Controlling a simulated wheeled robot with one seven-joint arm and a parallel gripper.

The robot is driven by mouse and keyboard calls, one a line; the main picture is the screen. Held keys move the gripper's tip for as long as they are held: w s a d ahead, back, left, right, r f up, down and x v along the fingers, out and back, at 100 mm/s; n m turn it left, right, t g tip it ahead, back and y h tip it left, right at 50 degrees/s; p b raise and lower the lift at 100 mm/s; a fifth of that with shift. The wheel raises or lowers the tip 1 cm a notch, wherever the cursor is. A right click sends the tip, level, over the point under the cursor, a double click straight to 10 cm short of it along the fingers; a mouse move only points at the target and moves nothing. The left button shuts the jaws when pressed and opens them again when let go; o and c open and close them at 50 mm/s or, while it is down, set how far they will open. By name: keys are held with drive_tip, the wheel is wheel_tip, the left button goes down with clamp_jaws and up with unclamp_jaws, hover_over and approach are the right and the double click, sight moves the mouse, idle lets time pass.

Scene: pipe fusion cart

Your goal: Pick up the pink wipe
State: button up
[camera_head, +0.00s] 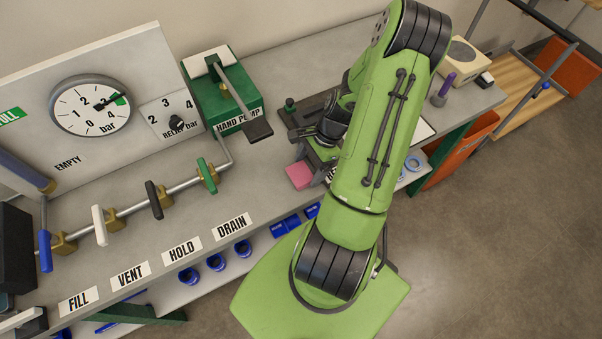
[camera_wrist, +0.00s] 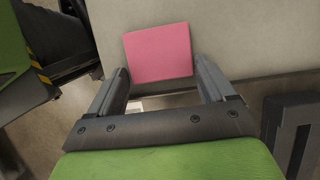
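The pink wipe (camera_head: 299,175) lies on the grey cart top, near its front edge, just left of my arm in the head view. In the wrist view the pink wipe (camera_wrist: 158,53) is a flat pink square beyond and between my fingertips. My gripper (camera_wrist: 164,82) is open, with a finger on either side and nothing held between them. Whether the fingertips touch the wipe I cannot tell. In the head view my arm hides most of the gripper.
The green hand pump (camera_head: 222,92) stands behind and left of the wipe. Valves with coloured handles line a pipe (camera_head: 130,208) at left. A purple-handled tool (camera_head: 443,90) and a beige box (camera_head: 459,57) sit at right. Bare cart top lies left of the wipe.

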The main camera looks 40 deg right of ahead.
sight(309, 170)
drive_tip(key=c, duration=0.6)
wheel_tip(309, 170, up, 10)
drive_tip(key=shift+r+p, duration=0.1)
drive_tip(key=shift+p, duration=0.75)
drive_tip(key=shift+c, duration=0.2)
drive_tip(key=o, duration=0.4)
drive_tip(key=shift+c, duration=1.1)
